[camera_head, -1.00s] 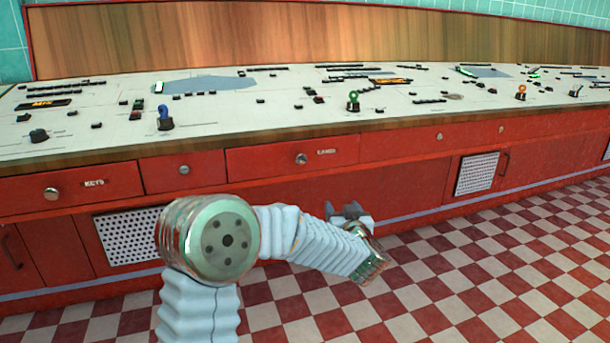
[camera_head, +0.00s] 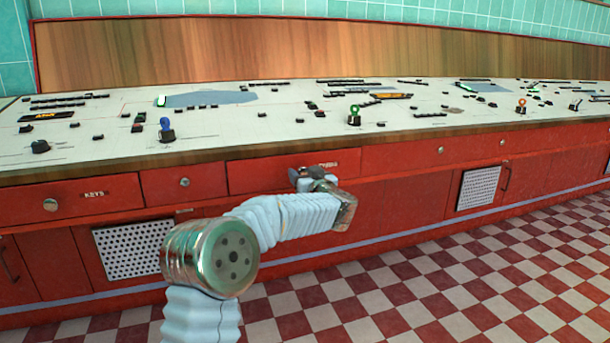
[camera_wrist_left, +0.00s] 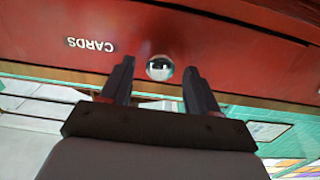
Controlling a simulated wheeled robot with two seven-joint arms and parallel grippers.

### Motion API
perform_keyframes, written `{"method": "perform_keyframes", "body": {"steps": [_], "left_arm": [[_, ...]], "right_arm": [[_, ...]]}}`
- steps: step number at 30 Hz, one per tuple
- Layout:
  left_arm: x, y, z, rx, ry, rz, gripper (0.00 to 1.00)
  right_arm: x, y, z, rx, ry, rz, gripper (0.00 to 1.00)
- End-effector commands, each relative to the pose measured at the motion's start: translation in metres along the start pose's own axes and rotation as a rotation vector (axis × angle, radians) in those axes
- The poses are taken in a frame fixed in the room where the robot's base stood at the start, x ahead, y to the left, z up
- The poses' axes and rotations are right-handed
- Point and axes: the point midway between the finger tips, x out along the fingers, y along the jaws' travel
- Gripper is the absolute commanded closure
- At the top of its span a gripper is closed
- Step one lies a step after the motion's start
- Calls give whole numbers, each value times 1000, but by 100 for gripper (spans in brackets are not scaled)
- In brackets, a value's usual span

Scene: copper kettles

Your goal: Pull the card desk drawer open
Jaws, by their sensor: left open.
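The card drawer (camera_head: 255,173) is a red front in the long red desk, closed and flush with its neighbours. In the left wrist view the drawer front (camera_wrist_left: 200,25) shows upside down with its CARDS label (camera_wrist_left: 90,45) and a round shiny knob (camera_wrist_left: 159,68). My left gripper (camera_head: 305,174) is in front of this drawer in the head view and covers the knob there. In the wrist view my left gripper (camera_wrist_left: 157,75) is open, with one finger on each side of the knob. I cannot tell whether the fingers touch it. My right gripper is not in view.
A KEYS drawer (camera_head: 75,198) and a small drawer (camera_head: 184,184) with a knob lie to the left. The pale desktop (camera_head: 270,125) above carries levers and switches. Perforated panels (camera_head: 130,248) sit below. The checkered floor (camera_head: 450,290) is clear.

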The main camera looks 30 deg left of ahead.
Motion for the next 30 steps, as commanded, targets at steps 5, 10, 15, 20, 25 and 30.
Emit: {"method": "perform_keyframes", "body": {"steps": [5,10,15,20,25,30], "left_arm": [[4,0,0,0,-1,1,40],[4,0,0,0,-1,1,43],[4,0,0,0,-1,1,69],[3,0,0,0,-1,1,93],[3,0,0,0,-1,1,100],[2,0,0,0,-1,1,100]], "right_arm": [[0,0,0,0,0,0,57],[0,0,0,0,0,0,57],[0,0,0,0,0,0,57],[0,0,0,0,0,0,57],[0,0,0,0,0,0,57],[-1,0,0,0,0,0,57]]}}
